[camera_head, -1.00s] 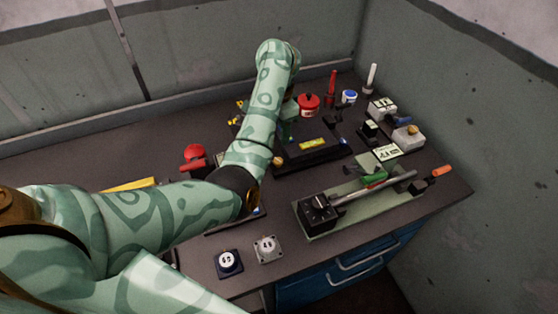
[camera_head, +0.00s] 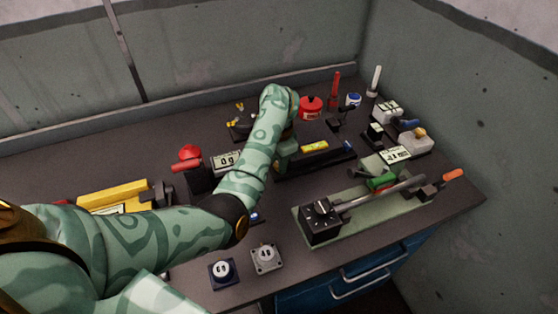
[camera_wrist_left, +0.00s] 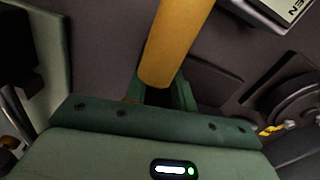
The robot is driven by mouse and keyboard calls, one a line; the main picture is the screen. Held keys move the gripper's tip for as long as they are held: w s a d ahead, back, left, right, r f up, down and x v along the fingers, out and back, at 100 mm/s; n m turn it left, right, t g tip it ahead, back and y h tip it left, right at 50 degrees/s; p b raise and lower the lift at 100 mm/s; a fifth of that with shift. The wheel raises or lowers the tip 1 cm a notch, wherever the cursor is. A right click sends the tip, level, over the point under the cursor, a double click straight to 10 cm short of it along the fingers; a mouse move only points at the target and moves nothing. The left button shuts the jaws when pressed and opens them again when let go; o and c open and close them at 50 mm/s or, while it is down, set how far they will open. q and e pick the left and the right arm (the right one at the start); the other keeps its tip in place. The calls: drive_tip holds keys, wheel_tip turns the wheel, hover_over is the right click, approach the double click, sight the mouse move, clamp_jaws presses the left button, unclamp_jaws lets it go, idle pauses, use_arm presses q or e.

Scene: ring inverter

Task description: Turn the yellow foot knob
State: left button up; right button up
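My left gripper (camera_head: 287,150) hangs at the left end of a black, long-based device (camera_head: 325,158) with a yellow bar on top. Its fingertips are mostly hidden behind my wrist in the head view. In the left wrist view a thick yellow cylinder (camera_wrist_left: 170,45) runs down to the green gripper body (camera_wrist_left: 160,150), between small green parts at its lower end. I cannot tell whether the fingers touch it, or whether it is the foot knob. The knob at the device's left end is covered in the head view. My right gripper is out of view.
A green-based clamp device (camera_head: 345,210) stands at the right front, with two small dial boxes (camera_head: 265,257) left of it. A red-topped device (camera_head: 190,160) and a yellow box (camera_head: 115,196) lie left. Red and white items stand at the back right.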

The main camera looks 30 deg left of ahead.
use_arm(q)
drive_tip(key=c, duration=0.3)
drive_tip(key=shift+w, duration=0.1)
drive_tip(key=shift+c, duration=0.2)
drive_tip(key=n+b, duration=0.4)
drive_tip(key=shift+f+b, duration=0.3)
drive_tip(key=shift+r+n, duration=0.1)
drive_tip(key=shift+n, duration=0.2)
drive_tip(key=shift+r, duration=0.2)
drive_tip(key=o, duration=1)
wheel_tip(320, 180, up, 16)
drive_tip(key=p, duration=0.6)
drive_tip(key=shift+r, duration=0.15)
